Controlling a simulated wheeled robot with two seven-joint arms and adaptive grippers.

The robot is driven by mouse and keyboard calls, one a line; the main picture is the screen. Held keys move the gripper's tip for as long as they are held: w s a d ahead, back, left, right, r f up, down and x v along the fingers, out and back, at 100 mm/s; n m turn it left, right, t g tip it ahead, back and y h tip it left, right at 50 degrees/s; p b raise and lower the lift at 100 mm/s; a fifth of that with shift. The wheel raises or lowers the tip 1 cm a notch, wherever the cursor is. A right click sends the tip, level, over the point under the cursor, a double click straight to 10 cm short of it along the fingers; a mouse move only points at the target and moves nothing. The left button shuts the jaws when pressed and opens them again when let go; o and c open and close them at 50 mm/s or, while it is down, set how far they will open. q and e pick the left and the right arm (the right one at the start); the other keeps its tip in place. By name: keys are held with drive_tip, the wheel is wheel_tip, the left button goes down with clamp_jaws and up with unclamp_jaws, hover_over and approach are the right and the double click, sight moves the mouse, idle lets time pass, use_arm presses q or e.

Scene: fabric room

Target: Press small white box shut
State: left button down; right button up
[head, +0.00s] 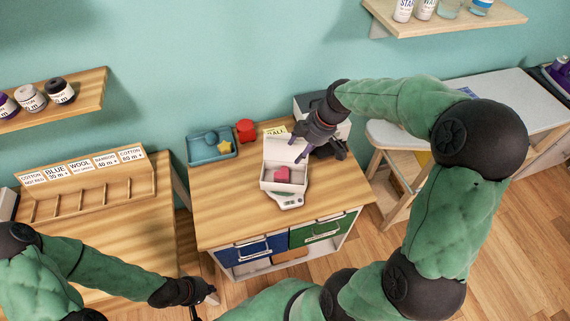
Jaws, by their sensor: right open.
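The small white box (270,184) stands on the wooden table (226,221), on top of a pale scale (291,201). Its lid (279,149) is raised at the back, and a red-pink item (282,174) lies inside. My left gripper (205,300) is low in the picture, in front of the table and away from the box. Its fingers are small and partly out of view.
A blue tray (199,157) with a yellow star and a round item sits at the table's back left. A red container (245,130) and a yellow label (277,131) are behind the box. A grey device (309,104) stands at the back right. The table's left front is clear.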

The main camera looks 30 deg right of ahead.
idle(0.4)
drive_tip(key=shift+w+r, duration=0.1)
drive_tip(key=c, duration=0.7)
drive_tip(key=w+d+r+m+p, duration=0.1)
drive_tip(key=w+m, duration=0.1)
drive_tip(key=w+r+m+g+p, duration=0.1)
drive_tip(key=w+m+p, duration=0.1)
drive_tip(key=w+d+r+m+p, duration=0.1)
drive_tip(key=w+m+p, duration=0.1)
drive_tip(key=shift+w+d+r+g, duration=0.1)
drive_tip(key=shift+w+d+g, duration=0.25)
drive_tip(key=shift+w+g, duration=0.05)
clamp_jaws()
drive_tip(key=w+d+r+m+g+h+p, duration=0.2)
drive_tip(key=w+m+p, duration=0.4)
drive_tip(key=w+m, duration=0.25)
drive_tip(key=m, duration=0.3)
hover_over(286, 147)
drive_tip(key=w+d, duration=0.3)
drive_tip(key=w, duration=0.1)
wheel_tip(286, 147, down, 8)
